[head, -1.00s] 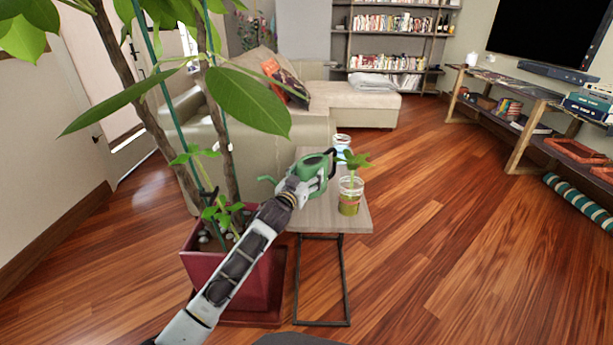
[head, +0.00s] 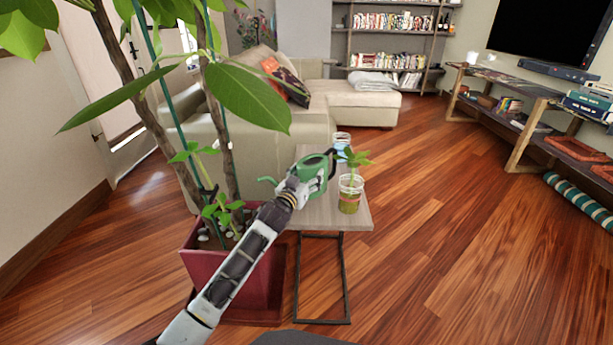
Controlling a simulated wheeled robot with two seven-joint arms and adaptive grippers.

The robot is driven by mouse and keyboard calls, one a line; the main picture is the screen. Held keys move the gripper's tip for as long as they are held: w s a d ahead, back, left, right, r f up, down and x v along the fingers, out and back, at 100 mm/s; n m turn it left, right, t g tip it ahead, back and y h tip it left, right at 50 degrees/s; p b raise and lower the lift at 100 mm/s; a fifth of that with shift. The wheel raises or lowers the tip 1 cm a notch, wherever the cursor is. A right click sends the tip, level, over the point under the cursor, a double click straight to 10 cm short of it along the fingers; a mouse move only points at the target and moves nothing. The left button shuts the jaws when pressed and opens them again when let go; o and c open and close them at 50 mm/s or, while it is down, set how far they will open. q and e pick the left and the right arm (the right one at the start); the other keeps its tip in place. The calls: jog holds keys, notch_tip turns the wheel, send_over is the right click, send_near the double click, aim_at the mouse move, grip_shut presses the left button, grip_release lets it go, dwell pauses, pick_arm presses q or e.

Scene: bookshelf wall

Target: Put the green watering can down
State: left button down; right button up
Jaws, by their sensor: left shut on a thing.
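The green watering can (head: 313,168) is in the head view, over the small side table (head: 318,213). My left gripper (head: 295,187) is shut on it. My right gripper is not in view.
A glass jar with a small plant (head: 350,195) stands on the table just right of the can. A clear jar (head: 341,144) stands behind. A large plant in a red pot (head: 232,275) is at the left. A sofa (head: 345,103) is behind.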

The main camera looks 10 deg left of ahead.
pick_arm(q)
jog(key=shift+c, duration=1.2)
grip_release()
jog(key=shift+r, duration=0.15)
jog(key=shift+o, duration=0.5)
jog(key=shift+f, duration=0.25)
jog(key=shift+r, duration=5.15)
